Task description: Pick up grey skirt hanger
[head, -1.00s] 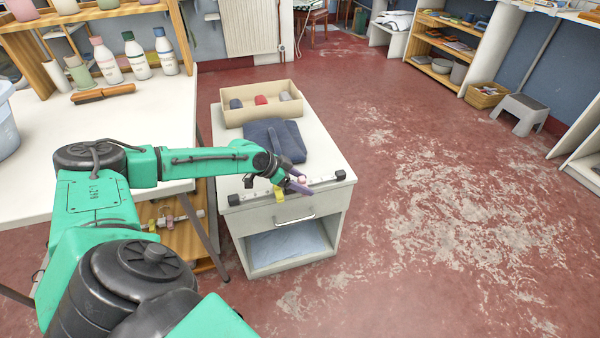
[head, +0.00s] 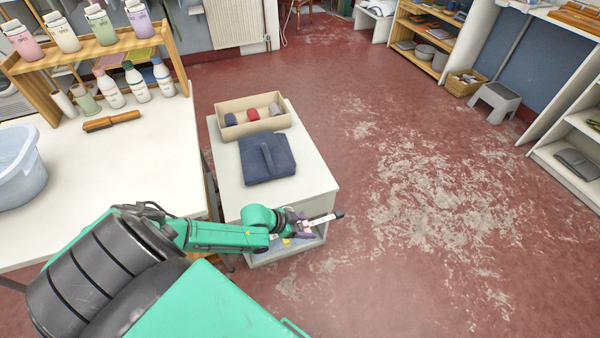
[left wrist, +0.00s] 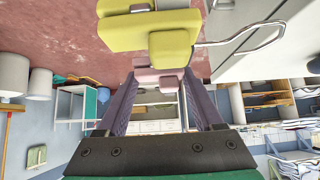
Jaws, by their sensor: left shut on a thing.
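The skirt hanger (head: 322,219) is held in my left gripper (head: 304,228), in front of the white cabinet and apart from its top. Its light bar and dark end stick out to the right of the fingers; the left part is hidden behind my arm. In the left wrist view, the two purple fingers of my left gripper (left wrist: 160,100) are closed around a pink piece (left wrist: 158,78). A yellow piece (left wrist: 150,35) and a curved metal wire lie just beyond. My right gripper is not in view.
The white cabinet (head: 315,180) bears a folded dark blue garment (head: 266,160) and a cardboard box (head: 230,130) with small rolled items. A white table (head: 150,165) with a blue basin (head: 18,165), brush and bottles stands at left. The red floor at right is open.

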